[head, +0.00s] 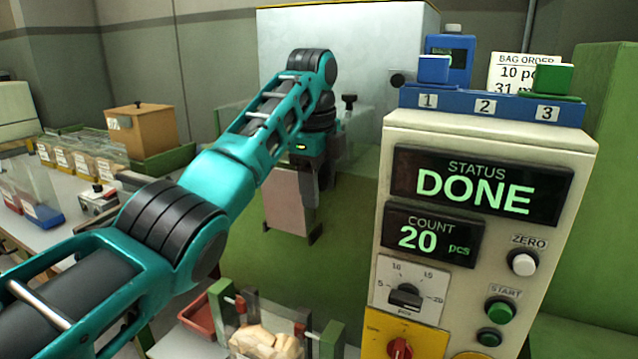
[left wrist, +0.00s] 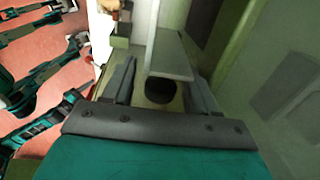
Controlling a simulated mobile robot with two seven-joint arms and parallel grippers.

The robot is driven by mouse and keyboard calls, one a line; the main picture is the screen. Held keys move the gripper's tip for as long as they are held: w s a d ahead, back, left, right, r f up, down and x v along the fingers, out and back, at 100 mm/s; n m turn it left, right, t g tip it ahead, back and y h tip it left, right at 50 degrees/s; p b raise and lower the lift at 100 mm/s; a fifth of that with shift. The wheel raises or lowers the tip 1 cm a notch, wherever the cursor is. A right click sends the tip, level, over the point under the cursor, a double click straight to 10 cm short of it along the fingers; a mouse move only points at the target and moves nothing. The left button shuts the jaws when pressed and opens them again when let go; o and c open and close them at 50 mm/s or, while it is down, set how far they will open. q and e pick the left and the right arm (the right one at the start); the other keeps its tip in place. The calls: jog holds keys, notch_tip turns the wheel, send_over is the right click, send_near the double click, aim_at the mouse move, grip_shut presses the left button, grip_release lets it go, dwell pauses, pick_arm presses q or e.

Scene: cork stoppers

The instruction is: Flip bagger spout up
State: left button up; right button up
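A pale pinkish-grey plate (head: 288,200), probably the bagger spout, hangs down in front of the green machine face in the head view. My left gripper (head: 314,200) is at its right side, pointing down and partly hidden by my own arm. In the left wrist view, the two fingers of my left gripper (left wrist: 161,88) stand apart. A light plate (left wrist: 170,57), probably the same one, shows between them, with a visible gap to the left finger. I cannot tell whether the right finger touches it. My right gripper is not in view.
The control box (head: 480,230) reads DONE and 20 pcs and stands close to the right. A clear bag of cork stoppers (head: 265,340) sits below, between green posts. A blue rack (head: 490,105) tops the box. A side table (head: 60,240) holds several bins.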

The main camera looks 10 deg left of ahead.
pick_arm(q)
notch_tip(320, 180, up, 13)
jog(key=s+p, duration=0.1)
jog(key=p, duration=0.1)
jog(key=shift+s+a+p, duration=0.15)
jog(key=shift+s+p, duration=0.1)
jog(key=shift+p, duration=0.15)
jog(key=shift+f, duration=0.1)
